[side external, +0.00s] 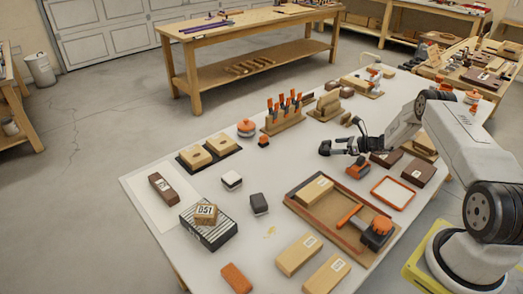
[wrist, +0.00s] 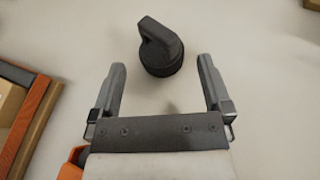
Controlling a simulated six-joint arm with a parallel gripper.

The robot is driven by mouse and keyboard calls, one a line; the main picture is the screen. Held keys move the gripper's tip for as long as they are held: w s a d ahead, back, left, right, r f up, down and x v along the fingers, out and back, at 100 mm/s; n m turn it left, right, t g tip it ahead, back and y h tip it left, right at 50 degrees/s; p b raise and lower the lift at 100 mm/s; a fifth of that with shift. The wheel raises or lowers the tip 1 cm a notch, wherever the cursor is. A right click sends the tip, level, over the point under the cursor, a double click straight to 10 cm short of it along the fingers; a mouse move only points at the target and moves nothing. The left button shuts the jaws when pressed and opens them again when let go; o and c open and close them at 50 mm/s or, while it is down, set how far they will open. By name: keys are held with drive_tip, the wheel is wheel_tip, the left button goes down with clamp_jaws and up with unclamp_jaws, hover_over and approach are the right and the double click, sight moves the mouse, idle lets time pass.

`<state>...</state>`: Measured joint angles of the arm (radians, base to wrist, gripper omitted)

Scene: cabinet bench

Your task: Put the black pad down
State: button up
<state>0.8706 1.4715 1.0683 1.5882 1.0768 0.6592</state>
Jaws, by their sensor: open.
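The black pad (wrist: 160,62), a dark round piece with an upright handle, shows in the wrist view just beyond my fingertips. It appears to rest on the white tabletop. My gripper (wrist: 162,92) is open, with one finger on each side of an empty gap, and I see no contact with the pad. In the side view my gripper (side external: 345,146) is low over the right half of the table. A dark shape (side external: 325,148) at its left end looks like the pad, but it is small and partly merges with the fingers.
A brown tray (side external: 318,226) with a wooden block and an orange-and-black tool lies in front. An orange-and-black block (side external: 358,169) sits close beside my gripper. A rack of orange-handled tools (side external: 283,118) stands to the left. White tabletop (side external: 290,165) is clear left of the gripper.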

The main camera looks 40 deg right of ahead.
drive_tip(key=shift+v, duration=1.2)
